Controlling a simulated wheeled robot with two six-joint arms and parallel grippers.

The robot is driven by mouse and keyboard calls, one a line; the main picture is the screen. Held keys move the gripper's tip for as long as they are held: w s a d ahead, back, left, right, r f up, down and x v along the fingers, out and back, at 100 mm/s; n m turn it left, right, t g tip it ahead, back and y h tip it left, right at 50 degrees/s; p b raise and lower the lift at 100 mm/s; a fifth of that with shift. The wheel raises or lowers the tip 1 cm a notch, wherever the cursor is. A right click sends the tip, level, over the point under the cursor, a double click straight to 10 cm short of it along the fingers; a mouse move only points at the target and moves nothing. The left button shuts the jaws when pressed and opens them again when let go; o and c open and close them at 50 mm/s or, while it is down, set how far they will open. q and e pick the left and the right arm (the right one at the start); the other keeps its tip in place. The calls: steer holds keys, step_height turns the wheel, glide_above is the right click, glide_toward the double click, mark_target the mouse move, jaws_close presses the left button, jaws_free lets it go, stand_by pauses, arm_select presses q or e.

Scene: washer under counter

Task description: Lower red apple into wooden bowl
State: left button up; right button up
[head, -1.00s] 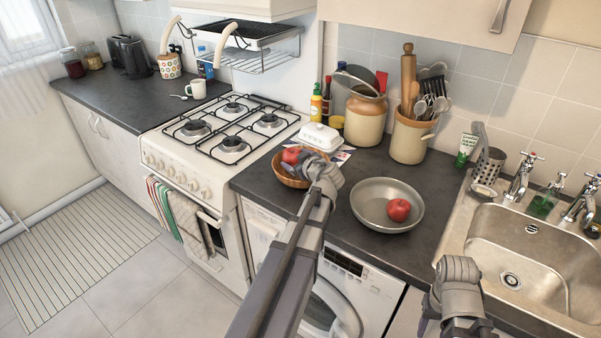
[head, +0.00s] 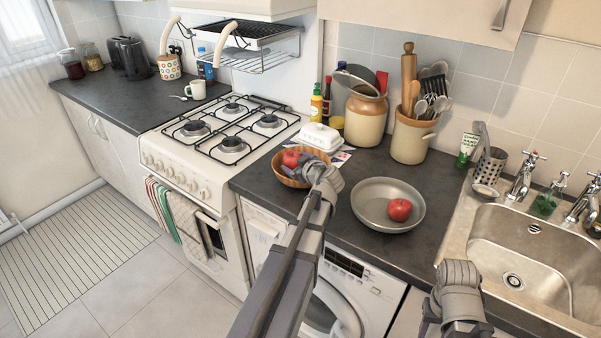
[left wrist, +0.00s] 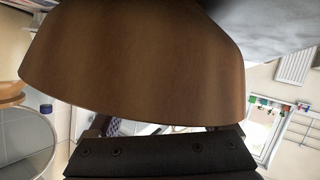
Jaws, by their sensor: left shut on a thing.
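The wooden bowl (head: 288,181) stands on the dark counter beside the stove. A red apple (head: 291,158) shows inside its rim. My left gripper (head: 306,163) reaches over the bowl's right side and is shut on this apple; the wrist hides part of the bowl. In the left wrist view the brown outer wall of the bowl (left wrist: 140,65) fills the middle and covers the fingertips and the apple. I cannot tell whether the apple touches the bowl's bottom. My right arm is at the lower right; its fingers cannot be made out.
A grey metal pan (head: 366,212) with another red apple (head: 400,209) is right of the bowl. A white butter dish (head: 320,137) stands close behind the bowl. Jars and a utensil pot (head: 411,140) are at the back. The sink (head: 530,255) is at the right.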

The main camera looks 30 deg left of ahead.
arm_select(q)
steer(key=o, duration=1.3)
steer(key=shift+d, duration=0.1)
steer(key=p+v, duration=0.2)
steer(key=v, duration=0.4)
steer(key=shift+s+r, duration=0.1)
steer(key=shift+r, duration=0.05)
steer(key=shift+p+v, duration=0.45)
steer(key=shift+v, duration=0.3)
